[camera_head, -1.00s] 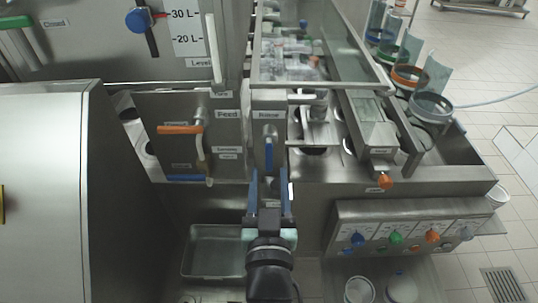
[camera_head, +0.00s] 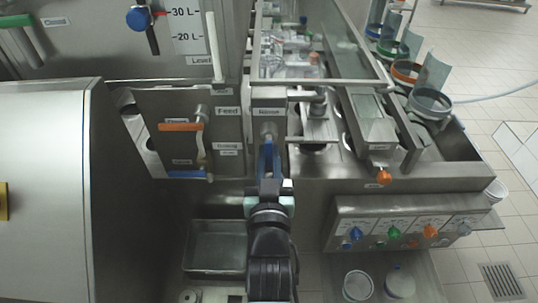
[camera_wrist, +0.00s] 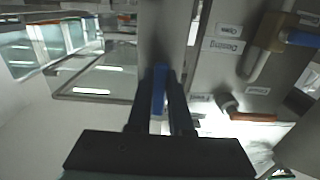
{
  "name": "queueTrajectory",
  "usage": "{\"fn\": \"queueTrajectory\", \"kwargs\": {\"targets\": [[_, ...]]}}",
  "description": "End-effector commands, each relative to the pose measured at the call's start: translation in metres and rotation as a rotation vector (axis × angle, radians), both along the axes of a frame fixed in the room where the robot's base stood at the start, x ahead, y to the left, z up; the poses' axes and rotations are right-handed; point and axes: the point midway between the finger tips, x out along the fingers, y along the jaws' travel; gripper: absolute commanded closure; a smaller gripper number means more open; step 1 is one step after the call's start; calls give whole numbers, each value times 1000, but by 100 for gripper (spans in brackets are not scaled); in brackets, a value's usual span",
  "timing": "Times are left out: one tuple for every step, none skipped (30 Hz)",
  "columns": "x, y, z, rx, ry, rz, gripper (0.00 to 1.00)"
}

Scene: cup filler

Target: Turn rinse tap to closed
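The rinse tap's blue handle (camera_head: 268,150) hangs down below the label "Rinse" on the steel post in the middle of the head view. In the wrist view the blue handle (camera_wrist: 159,88) stands upright between my dark fingers. My gripper (camera_head: 269,168) has come up to the handle from below, with one finger on each side. The fingers look drawn in on the handle, and it also shows so in the wrist view (camera_wrist: 161,108). The fingers partly hide the handle's lower end.
Left of the post is the feed panel with an orange handle (camera_head: 181,127) and a blue handle (camera_head: 187,174). A steel ledge with an orange knob (camera_head: 384,176) is to the right. A steel tray (camera_head: 216,246) lies below left. A knob panel (camera_head: 405,226) is below right.

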Motion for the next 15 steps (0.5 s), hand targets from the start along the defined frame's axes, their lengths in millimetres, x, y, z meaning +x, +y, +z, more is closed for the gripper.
{"fn": "queueTrajectory", "kwargs": {"targets": [[0, 0, 0, 0, 0, 0, 100], [0, 0, 0, 0, 0, 0, 100], [0, 0, 0, 0, 0, 0, 100], [0, 0, 0, 0, 0, 0, 100], [0, 0, 0, 0, 0, 0, 100], [0, 0, 0, 0, 0, 0, 100], [0, 0, 0, 0, 0, 0, 100], [0, 0, 0, 0, 0, 0, 100], [0, 0, 0, -2, 0, 0, 100], [0, 0, 0, -4, 0, 0, 100], [0, 0, 0, -8, 0, 0, 100], [0, 0, 0, -14, 0, 0, 100], [0, 0, 0, -20, 0, 0, 100], [0, -1, -1, -27, 0, 0, 100], [0, -1, -1, -40, 0, 0, 100]]}}
